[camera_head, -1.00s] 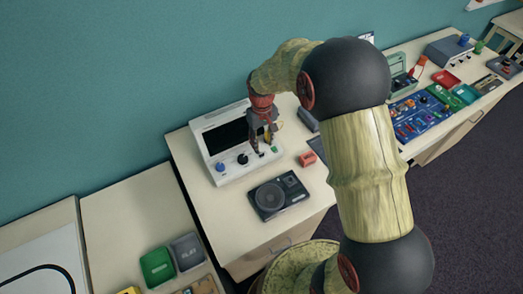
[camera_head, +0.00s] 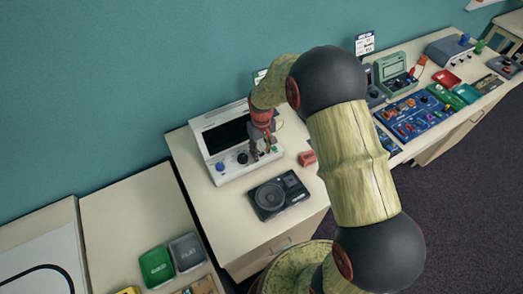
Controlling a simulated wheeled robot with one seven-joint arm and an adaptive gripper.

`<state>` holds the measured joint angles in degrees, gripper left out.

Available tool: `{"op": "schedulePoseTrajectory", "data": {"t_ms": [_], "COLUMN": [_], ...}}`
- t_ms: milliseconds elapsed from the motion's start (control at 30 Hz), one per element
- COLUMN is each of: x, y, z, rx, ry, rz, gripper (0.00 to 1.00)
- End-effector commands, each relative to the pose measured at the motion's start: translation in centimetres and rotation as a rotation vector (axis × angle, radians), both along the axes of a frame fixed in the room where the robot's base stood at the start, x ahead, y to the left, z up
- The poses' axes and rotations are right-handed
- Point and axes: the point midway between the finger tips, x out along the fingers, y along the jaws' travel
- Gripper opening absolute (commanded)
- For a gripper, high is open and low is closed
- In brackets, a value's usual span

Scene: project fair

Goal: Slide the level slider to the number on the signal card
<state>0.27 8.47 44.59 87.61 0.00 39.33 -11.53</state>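A white device (camera_head: 206,124) with a dark screen (camera_head: 226,136) stands on the pale desk. Its lower front carries a blue knob (camera_head: 220,167) and a dark knob (camera_head: 242,158). My gripper (camera_head: 262,155) points down at the right end of this front panel, close to its controls. The fingertips are small and dark here, and I cannot tell whether they touch anything. The level slider is not clearly visible; my gripper covers that end of the panel. A small white card with dark print (camera_head: 364,43) stands at the back, too small to read.
A black speaker unit (camera_head: 270,198) lies in front of the device, with a small red block (camera_head: 307,158) to its right. A blue circuit board (camera_head: 412,118) and green instrument (camera_head: 394,74) are farther right. Green (camera_head: 157,266) and grey (camera_head: 187,251) boxes sit lower left.

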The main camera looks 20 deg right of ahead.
Motion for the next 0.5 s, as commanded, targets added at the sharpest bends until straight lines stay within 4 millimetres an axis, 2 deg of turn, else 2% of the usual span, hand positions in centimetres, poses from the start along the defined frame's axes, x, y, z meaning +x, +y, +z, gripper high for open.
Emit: {"op": "schedulePoseTrajectory", "data": {"t_ms": [500], "x": [0.00], "y": [0.00], "z": [0.05], "rx": [0.000], "ry": [0.000], "rz": [0.000], "gripper": [0.08]}}
